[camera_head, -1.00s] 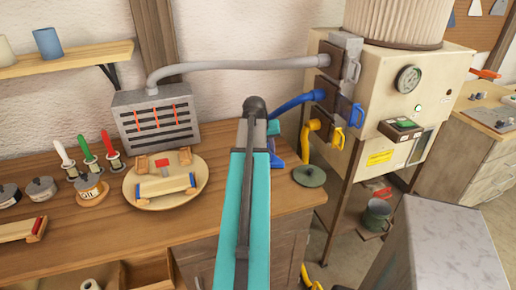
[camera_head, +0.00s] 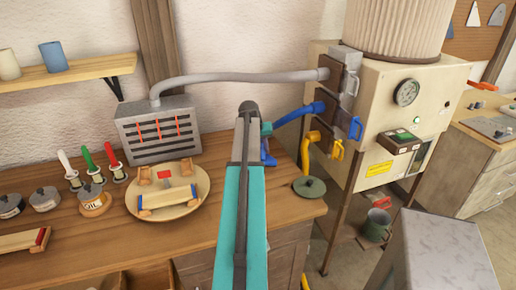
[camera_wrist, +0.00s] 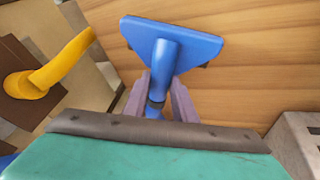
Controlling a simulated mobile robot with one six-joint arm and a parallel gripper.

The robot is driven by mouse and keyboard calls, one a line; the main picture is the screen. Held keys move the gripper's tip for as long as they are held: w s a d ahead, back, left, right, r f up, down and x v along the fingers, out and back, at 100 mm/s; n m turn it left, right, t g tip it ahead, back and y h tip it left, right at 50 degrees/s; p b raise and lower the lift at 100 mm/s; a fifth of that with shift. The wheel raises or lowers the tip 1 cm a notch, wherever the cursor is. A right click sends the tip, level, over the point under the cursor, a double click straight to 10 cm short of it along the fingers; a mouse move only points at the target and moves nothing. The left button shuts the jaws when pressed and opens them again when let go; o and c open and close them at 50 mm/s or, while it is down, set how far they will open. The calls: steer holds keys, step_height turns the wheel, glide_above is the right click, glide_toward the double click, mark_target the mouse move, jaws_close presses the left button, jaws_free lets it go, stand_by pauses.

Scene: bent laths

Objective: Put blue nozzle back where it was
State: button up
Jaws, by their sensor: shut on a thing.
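The blue nozzle (camera_wrist: 178,45) has a wide flat head and a round neck. In the wrist view its head shows against the wooden bench top; I cannot tell whether it touches the wood. My gripper (camera_wrist: 160,85) is shut on its neck, one purple finger on each side. In the head view the nozzle (camera_head: 268,157) shows only in part, beside my teal arm, which hides the rest and most of my gripper. A blue hose (camera_head: 292,115) runs from near my gripper to the cream machine (camera_head: 375,95).
A green lid (camera_head: 309,187) lies near the bench's right end. A grey slotted box (camera_head: 158,130) with a grey hose and a round board (camera_head: 135,205) with wooden parts stand left of my arm.

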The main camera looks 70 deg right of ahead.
steer(key=shift+w+d+f+p, duration=0.1)
steer(key=shift+w+d+p, duration=0.2)
steer(key=shift+w+d, duration=0.45)
steer(key=shift+w+d+f+p, duration=0.1)
steer(key=shift+w+d+p, duration=0.25)
steer(key=shift+d, duration=0.6)
steer(key=shift+w+d+f+p, duration=0.1)
steer(key=shift+w+d+p, duration=0.1)
steer(key=shift+w+d, duration=0.55)
steer(key=shift+s+d, duration=0.1)
steer(key=shift+f, duration=0.1)
steer(key=shift+f+p, duration=0.85)
steer(key=shift+f, duration=0.8)
steer(key=shift+f, duration=0.1)
steer(key=o, duration=0.9)
steer(key=shift+r, duration=0.25)
steer(key=shift+b+v, duration=1.95)
steer(key=shift+v, duration=3.95)
